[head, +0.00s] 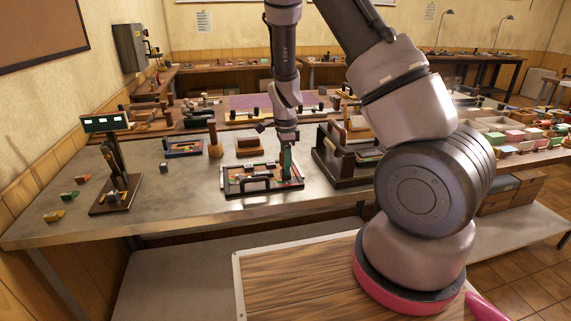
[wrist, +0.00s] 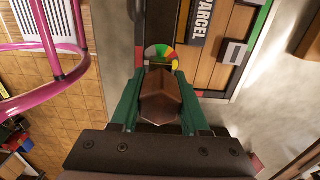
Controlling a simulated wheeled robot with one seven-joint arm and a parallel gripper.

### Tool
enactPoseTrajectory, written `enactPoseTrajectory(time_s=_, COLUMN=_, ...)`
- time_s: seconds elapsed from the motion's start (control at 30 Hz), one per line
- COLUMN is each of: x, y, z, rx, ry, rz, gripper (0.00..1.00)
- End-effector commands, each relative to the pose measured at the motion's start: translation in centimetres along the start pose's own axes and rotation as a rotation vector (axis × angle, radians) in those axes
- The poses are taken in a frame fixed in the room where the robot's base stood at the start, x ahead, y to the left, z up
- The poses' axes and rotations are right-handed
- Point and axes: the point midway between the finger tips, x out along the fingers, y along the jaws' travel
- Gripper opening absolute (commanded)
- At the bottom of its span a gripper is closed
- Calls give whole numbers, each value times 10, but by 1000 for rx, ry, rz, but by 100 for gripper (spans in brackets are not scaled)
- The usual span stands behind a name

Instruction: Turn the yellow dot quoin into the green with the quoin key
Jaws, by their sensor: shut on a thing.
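My gripper (head: 287,163) is over the right part of a framed form (head: 232,193) on the bench. In the wrist view its green fingers (wrist: 160,100) are shut on a brown faceted handle (wrist: 162,97), which looks like the quoin key's. A round dial (wrist: 161,51) with green, red and yellow bands shows just beyond the handle, partly covered by it. The key's lower end is hidden, so I cannot tell whether it sits in a quoin.
A dark wooden press-like stand (head: 345,170) is close on the right of my gripper. A stand with a green sign (head: 105,123) is at the left.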

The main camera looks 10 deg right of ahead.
Motion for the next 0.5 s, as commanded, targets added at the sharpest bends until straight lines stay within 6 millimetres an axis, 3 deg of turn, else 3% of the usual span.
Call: enactPoseTrajectory(time_s=0.5, x=5, y=0, z=-1, rx=0, ry=1, rz=-1, gripper=0)
